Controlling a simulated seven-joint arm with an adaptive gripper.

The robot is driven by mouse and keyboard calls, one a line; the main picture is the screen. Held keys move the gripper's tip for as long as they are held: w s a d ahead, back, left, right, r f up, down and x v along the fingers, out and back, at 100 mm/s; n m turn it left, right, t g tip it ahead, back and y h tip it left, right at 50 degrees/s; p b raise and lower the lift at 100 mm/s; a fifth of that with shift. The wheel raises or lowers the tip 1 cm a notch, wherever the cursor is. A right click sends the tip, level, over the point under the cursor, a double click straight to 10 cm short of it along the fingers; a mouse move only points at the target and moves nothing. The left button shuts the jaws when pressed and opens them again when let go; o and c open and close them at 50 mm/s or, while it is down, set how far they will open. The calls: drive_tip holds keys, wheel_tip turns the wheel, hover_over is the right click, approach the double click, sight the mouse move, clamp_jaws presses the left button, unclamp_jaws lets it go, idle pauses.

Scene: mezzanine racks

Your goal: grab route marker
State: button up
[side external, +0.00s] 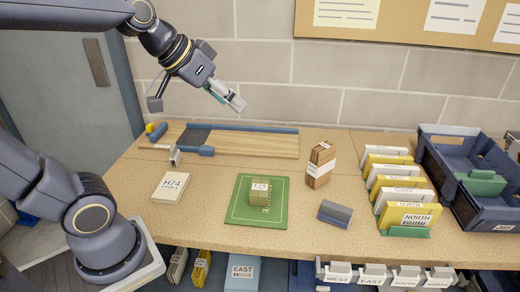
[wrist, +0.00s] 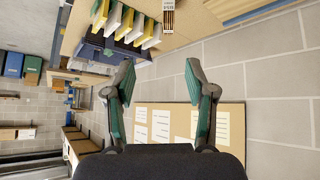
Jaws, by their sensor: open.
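No single thing is plainly labelled as the route marker, so I cannot tell which it is. An olive-yellow block (side external: 263,192) with a white label stands on a green mat (side external: 238,212) in the middle of the table. White and yellow direction cards (side external: 408,216), one reading NORTH, stand in a row at the right; they also show in the wrist view (wrist: 125,25). My gripper (side external: 196,103) is open and empty, high above the back of the table. In the wrist view, its fingers (wrist: 159,70) are spread with nothing between them.
A flat H74 pack (side external: 171,187) lies left of the mat. A brown labelled box (side external: 320,165) and a blue-grey block (side external: 335,213) are right of it. A wooden board with blue edging (side external: 245,143) lies at the back. A dark blue tray (side external: 452,135) stands far right.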

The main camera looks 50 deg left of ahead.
drive_tip(key=w+a+f+n+y, duration=0.1)
drive_tip(key=w+a+f+n, duration=0.15)
drive_tip(key=w+a, duration=0.6)
drive_tip(key=n+g+y, duration=0.3)
drive_tip(key=n+g, duration=0.2)
drive_tip(key=n, duration=0.3)
hover_over(175, 153)
drive_tip(key=s+d, duration=0.3)
drive_tip(key=d, duration=0.1)
wheel_tip(175, 153, down, 20)
drive_tip(key=x, duration=1.1)
drive_tip(key=shift+s+a+f, duration=0.1)
drive_tip(key=shift+s+a, duration=0.25)
drive_tip(key=shift+a, duration=0.05)
drive_tip(key=x, duration=0.5)
drive_tip(key=shift+s+a+f, duration=0.1)
drive_tip(key=shift+a+f, duration=0.15)
drive_tip(key=shift+f, duration=0.05)
